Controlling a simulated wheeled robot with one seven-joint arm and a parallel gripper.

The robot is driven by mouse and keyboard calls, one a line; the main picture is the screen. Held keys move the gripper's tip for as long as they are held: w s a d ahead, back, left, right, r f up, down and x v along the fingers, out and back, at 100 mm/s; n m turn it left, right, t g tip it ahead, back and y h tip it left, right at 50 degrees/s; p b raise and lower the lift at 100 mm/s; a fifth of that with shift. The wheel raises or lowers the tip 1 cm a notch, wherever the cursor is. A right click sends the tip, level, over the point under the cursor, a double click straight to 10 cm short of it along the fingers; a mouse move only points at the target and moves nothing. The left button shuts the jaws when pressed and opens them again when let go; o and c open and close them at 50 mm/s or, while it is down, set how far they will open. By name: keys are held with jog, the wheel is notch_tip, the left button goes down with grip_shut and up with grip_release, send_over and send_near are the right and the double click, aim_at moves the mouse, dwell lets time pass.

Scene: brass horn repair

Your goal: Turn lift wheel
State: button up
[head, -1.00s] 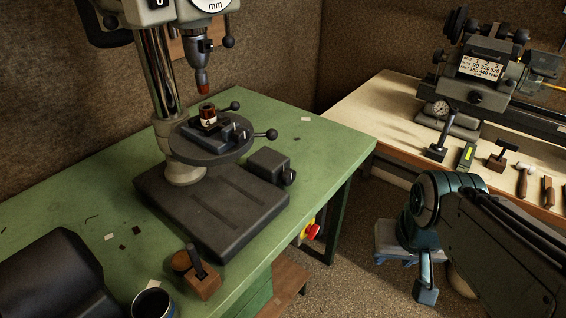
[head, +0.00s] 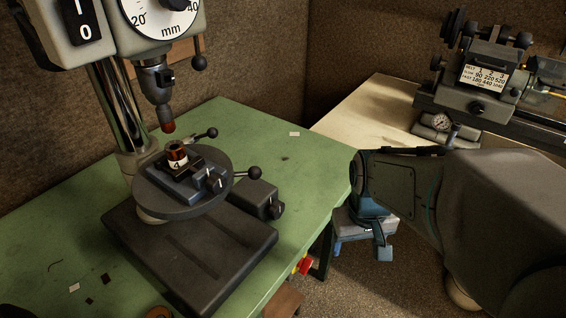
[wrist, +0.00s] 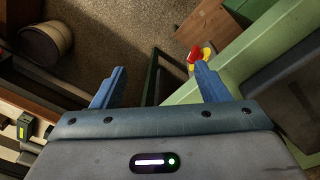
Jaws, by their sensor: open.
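A drill press stands on the green bench, its round work table (head: 165,205) on a polished column (head: 118,108). Ball-ended levers show on the table's right side (head: 254,173) and behind it (head: 211,133). I cannot tell whether either belongs to the lift wheel; no full wheel is clear. A vise (head: 192,178) on the table holds a small labelled part (head: 177,155) below the chuck (head: 155,80). My gripper (head: 360,248) is right of the bench, apart from the press. In the wrist view its blue fingers (wrist: 160,80) are spread with nothing between them.
The green bench's (head: 310,165) edge lies close to my gripper. A red knob (head: 304,265) sits below that edge. A dark grey box (head: 258,198) stands beside the press base (head: 200,245). A lathe (head: 475,100) stands on the pale bench at right.

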notch_tip(320, 180, down, 9)
jog(key=w+n+g+y+p, duration=0.1)
jog(key=n+g+y+p, duration=0.1)
jog(key=g, duration=0.1)
jog(key=n+t+y+p, duration=0.35)
jog(key=t+y, duration=0.25)
jog(key=y, duration=0.7)
send_near(281, 209)
jog(key=shift+m, duration=0.45)
jog(key=p+x, duration=0.3)
jog(key=x, duration=0.5)
jog(key=shift+w+a+f, duration=0.15)
jog(key=shift+a+f, duration=0.05)
jog(key=shift+a, duration=0.15)
